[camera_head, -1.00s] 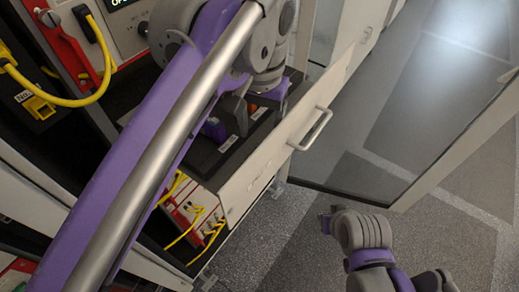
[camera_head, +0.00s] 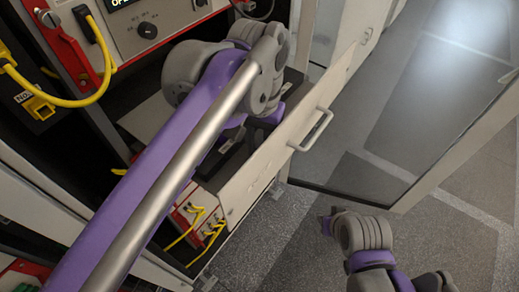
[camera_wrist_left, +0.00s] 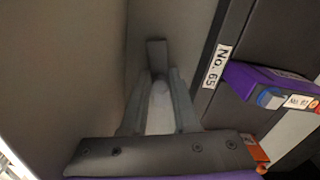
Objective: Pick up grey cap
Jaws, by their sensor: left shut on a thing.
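My left gripper (camera_wrist_left: 159,80) shows in the left wrist view with its two fingers close together. They are shut on a small grey block, which looks like the grey cap (camera_wrist_left: 157,52), at the fingertips. A pale rounded shape shows between the fingers; I cannot tell what it is. In the head view my left arm reaches into the open drawer, and its links hide most of the gripper and the cap. My right gripper (camera_head: 326,224) is at the lower middle of the head view, in front of the floor and away from the drawer; its opening is unclear.
The open drawer (camera_head: 262,170) has a metal handle (camera_head: 318,130). In the left wrist view, a purple part (camera_wrist_left: 250,82) with a blue piece sits beside a "No. 65" label (camera_wrist_left: 217,66). Yellow cables (camera_head: 70,98) hang at the left. Floor at right is clear.

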